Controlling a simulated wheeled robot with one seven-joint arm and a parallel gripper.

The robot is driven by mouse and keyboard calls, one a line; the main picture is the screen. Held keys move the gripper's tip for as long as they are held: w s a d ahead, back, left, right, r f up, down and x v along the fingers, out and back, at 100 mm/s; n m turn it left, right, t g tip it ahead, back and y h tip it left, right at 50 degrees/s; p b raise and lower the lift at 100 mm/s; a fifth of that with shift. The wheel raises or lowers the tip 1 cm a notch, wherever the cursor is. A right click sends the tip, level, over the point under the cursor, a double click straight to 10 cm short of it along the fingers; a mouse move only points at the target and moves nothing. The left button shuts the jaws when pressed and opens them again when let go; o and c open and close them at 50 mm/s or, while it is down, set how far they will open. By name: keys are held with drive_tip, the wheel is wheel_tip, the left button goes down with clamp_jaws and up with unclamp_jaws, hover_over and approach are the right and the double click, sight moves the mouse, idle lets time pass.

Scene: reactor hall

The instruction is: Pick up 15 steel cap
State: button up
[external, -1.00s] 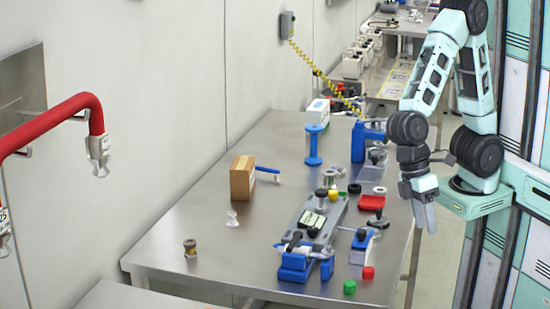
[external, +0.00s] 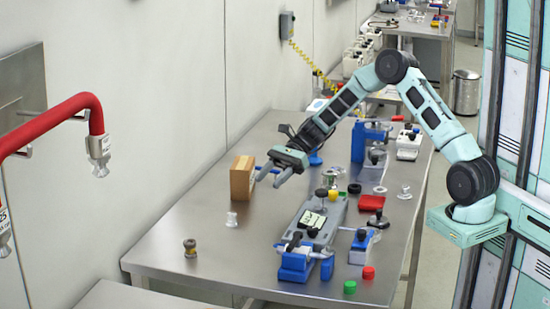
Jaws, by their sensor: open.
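My gripper (external: 270,182) is open and empty above the steel table (external: 185,210), its fingers pointing down to the left. In the picture it overlaps the right side of a wooden block (external: 242,178). I cannot tell for certain which part is the 15 steel cap, as no number is legible. Small silvery parts include a pale spool-shaped one (external: 231,219) below the block, a ring (external: 380,190) and a flanged part (external: 404,191) near the right edge. A dark brownish knob-like piece (external: 190,247) stands at the front left.
A grey fixture with a display (external: 312,220) and blue clamp (external: 297,265) stands at front centre. A red tray (external: 371,202), green cap (external: 349,287) and red cap (external: 368,272) lie at right. A blue stand (external: 358,145) is behind. The table's left front is mostly clear.

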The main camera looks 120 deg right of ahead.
drive_tip(key=shift+s+d+f+m+h, duration=0.15)
drive_tip(key=shift+s+d, duration=0.15)
drive_tip(key=shift+d, duration=0.15)
drive_tip(key=shift+s+d+f+m+h, duration=0.15)
drive_tip(key=shift+s+d, duration=0.1)
drive_tip(key=shift+d, duration=0.15)
drive_tip(key=shift+w+t, duration=0.15)
drive_tip(key=shift+t, duration=0.15)
drive_tip(key=p, duration=0.2)
approach(233, 213)
drive_tip(key=x, duration=0.4)
drive_tip(key=shift+w, duration=0.15)
drive_tip(key=shift+f+p+x, duration=0.15)
drive_tip(key=shift+p+x, duration=0.2)
drive_tip(key=shift+x, duration=1.2)
drive_tip(key=shift+f+p+x, duration=0.1)
drive_tip(key=shift+p+x, duration=0.2)
drive_tip(key=shift+x, duration=1.3)
clamp_jaws()
